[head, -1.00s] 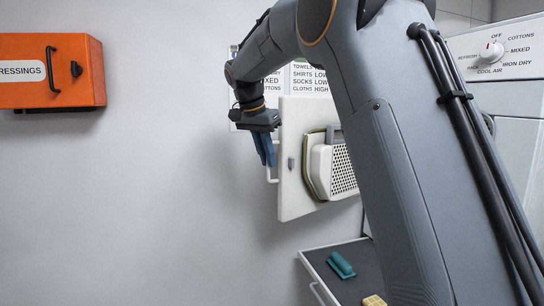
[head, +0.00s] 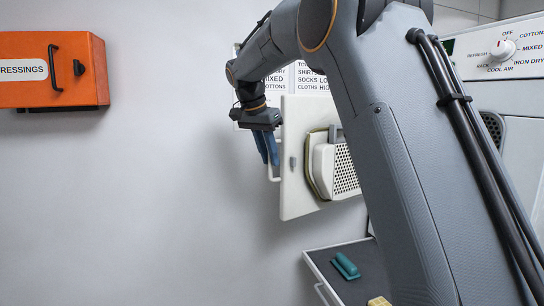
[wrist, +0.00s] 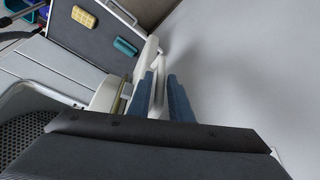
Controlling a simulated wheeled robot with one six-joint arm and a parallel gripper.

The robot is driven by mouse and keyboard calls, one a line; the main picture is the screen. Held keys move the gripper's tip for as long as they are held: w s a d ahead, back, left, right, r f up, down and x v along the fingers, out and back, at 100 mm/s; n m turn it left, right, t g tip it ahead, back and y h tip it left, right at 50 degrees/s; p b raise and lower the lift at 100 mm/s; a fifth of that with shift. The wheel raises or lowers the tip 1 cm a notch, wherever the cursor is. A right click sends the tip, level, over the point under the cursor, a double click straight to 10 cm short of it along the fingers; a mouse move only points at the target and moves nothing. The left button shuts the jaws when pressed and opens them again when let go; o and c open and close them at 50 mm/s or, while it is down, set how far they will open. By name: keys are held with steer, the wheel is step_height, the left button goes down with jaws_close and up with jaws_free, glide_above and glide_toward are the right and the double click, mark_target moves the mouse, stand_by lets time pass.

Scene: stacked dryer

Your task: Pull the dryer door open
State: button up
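The dryer door (head: 297,170) is a pale square panel. It stands swung well out from the machine, with its inner side, a rounded block with a perforated grille (head: 344,168), facing my head camera. The white bar handle (head: 273,174) is on its far face, at the left edge. My gripper (head: 268,163) reaches down to this handle from above. In the wrist view my gripper's blue fingers (wrist: 160,80) stand on both sides of the handle (wrist: 159,93), with a small gap showing between them. Finger contact is hard to make out.
The dryer's control panel (head: 500,52) is at the right, partly behind my arm. Below the door is a dark-topped surface (head: 333,270) with a teal brush-like item (head: 344,266) and a yellow block (head: 378,301). An orange box (head: 50,70) hangs on the left wall. Space left of the door is clear.

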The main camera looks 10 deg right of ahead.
steer(key=b+v, duration=0.2)
steer(key=v, duration=0.5)
steer(key=shift+r, duration=0.35)
steer(key=shift+s, duration=0.15)
